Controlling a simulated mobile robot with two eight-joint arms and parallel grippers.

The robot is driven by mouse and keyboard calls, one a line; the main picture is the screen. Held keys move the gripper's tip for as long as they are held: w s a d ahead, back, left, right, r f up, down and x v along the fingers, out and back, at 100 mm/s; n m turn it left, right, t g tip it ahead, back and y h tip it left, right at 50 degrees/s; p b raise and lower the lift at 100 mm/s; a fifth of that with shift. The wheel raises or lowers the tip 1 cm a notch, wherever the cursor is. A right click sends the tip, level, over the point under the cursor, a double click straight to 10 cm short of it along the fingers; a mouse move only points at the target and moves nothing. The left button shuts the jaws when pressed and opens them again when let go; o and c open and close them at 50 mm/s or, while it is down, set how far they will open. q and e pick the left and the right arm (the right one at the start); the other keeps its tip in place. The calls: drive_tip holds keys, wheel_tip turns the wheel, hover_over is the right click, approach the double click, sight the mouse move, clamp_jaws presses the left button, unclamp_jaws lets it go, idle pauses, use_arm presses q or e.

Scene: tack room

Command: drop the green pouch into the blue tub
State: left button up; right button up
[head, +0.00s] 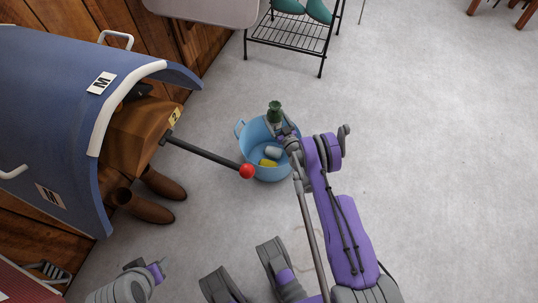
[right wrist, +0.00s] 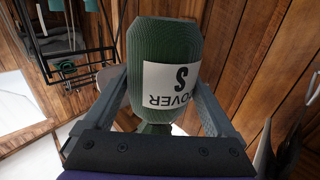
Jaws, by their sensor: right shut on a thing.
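The green pouch (head: 274,112) is upright in my right gripper (head: 279,127), whose jaws close on its two sides. In the right wrist view the pouch (right wrist: 165,42) is dark green and ribbed, with a white label reading upside down, between the gripper's fingers (right wrist: 163,85). The round blue tub (head: 242,133) stands on the floor. In the head view the pouch shows over the tub's far rim; its height above the tub is hard to tell.
A yellow item (head: 268,163) and a pale cylinder (head: 273,152) lie in the tub. A dark rod with a red ball end (head: 247,171) reaches to the tub's left side. Brown boots (head: 163,184) stand below a blue pad (head: 60,105). A wire rack (head: 290,38) stands behind; floor at right is clear.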

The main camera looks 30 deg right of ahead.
drive_tip(key=shift+f+b, duration=1.65)
drive_tip(key=shift+f, duration=1.45)
drive_tip(key=o, duration=1.2)
